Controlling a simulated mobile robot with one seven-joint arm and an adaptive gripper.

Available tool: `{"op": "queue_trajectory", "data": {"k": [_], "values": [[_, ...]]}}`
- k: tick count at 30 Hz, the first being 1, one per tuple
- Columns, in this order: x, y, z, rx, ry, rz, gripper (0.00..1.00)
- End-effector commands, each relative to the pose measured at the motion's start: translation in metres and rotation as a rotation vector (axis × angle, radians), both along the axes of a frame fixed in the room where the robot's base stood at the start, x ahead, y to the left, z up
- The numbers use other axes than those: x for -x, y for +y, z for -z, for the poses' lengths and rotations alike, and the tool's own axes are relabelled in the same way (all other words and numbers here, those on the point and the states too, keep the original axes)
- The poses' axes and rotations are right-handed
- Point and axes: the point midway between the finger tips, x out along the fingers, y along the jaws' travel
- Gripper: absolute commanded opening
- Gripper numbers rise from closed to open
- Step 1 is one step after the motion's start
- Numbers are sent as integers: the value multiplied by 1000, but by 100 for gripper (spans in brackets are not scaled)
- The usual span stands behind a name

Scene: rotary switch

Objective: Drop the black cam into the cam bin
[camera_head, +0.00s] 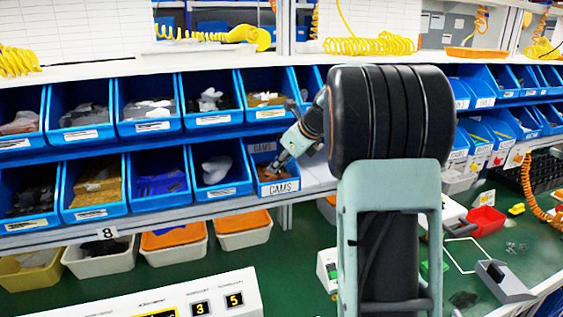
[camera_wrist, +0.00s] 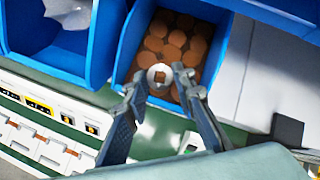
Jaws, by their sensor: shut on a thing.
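The cam bin (camera_head: 279,187) is a blue bin labelled CAMS in the lower shelf row. In the wrist view its blue wall (camera_wrist: 128,50) surrounds several round brown pieces (camera_wrist: 178,38). My gripper (camera_head: 279,164) points down at the bin's opening from the upper right. In the wrist view my gripper (camera_wrist: 158,79) is shut on a small ring-like cam (camera_wrist: 151,72), with brown showing through its middle. The cam looks pale grey here, not black. It appears over the bin's contents; its height above them is unclear. The cam cannot be made out in the head view.
A blue bin with pale bags (camera_head: 217,171) stands directly left of the cam bin. More blue bins (camera_head: 267,98) form the row above, close over my gripper. A bare pale shelf area (camera_head: 315,173) lies to the right. White trays (camera_head: 243,231) sit below.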

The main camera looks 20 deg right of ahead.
Motion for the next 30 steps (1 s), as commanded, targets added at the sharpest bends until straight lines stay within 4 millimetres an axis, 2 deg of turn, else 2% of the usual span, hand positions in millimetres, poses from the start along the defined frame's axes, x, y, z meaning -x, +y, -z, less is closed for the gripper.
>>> {"op": "queue_trajectory", "data": {"k": [5, 6, 11, 22, 30], "values": [[0, 0, 0, 0, 0, 0, 14], [0, 0, 0, 0, 0, 0, 28], [0, 0, 0, 0, 0, 0, 44], [4, -2, -6, 1, -2, 0, 44], [36, -12, -45, 1, -5, 2, 44]]}}
